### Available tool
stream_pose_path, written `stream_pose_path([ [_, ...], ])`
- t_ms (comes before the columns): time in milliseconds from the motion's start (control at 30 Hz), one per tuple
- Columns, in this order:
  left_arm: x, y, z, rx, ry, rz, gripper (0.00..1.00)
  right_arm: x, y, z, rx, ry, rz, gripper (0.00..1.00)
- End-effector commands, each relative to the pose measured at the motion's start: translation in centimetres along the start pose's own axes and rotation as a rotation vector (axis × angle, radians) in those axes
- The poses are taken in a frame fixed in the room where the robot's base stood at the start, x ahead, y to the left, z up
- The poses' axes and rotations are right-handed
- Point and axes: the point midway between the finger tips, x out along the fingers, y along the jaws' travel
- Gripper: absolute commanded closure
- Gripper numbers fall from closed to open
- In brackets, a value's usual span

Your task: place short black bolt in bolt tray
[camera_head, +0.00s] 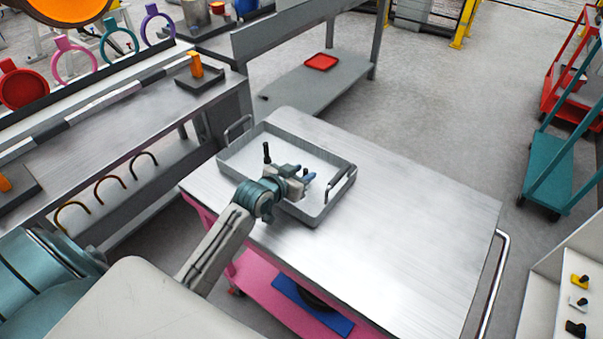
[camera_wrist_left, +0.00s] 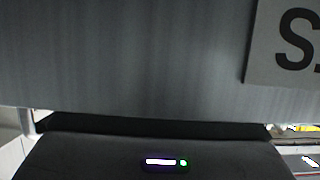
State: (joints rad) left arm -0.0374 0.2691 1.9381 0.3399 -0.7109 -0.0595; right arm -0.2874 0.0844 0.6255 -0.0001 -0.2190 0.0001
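The bolt tray (camera_head: 228,170) is a grey, shallow, open tray with a raised wall and a handle at each end, on the metal top of a cart. A small black bolt-like piece (camera_head: 267,150) stands upright in its left part, just behind my left wrist; its lower end is partly hidden. A second dark piece (camera_head: 332,181) shows by the right handle; I cannot tell whether it is a bolt. My left gripper (camera_head: 302,174) is over the tray, its blue fingertips apart with nothing seen between them. My right gripper is not in view.
The cart top (camera_head: 400,220) is bare right of the tray. A workbench (camera_head: 110,135) stands at left, and a grey shelf with a red tray (camera_head: 321,62) behind. The left wrist view shows a grey surface with a label (camera_wrist_left: 290,45), its lettering cut off.

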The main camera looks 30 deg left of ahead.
Motion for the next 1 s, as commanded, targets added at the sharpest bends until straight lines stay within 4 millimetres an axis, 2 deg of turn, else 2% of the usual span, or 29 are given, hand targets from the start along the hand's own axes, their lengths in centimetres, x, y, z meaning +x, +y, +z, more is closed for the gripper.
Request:
stream_pose_path([
  [233, 0.0, 0.0, 0.0, 0.0, 0.001, 0.0, 0.66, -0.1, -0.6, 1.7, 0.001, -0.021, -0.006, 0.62],
  [367, -0.7, -0.1, 0.1, 0.002, 0.0, -0.001, 0.66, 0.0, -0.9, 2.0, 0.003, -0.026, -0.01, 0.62],
  [467, -2.1, -0.1, 0.2, 0.004, 0.0, 0.0, 0.66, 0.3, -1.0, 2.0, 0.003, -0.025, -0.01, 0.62],
  [800, -9.3, 0.0, 0.1, 0.008, -0.001, 0.001, 0.66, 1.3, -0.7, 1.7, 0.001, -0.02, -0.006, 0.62],
  [1000, -11.4, -0.1, 0.0, 0.004, 0.0, 0.0, 0.66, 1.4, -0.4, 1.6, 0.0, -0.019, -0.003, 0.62],
])
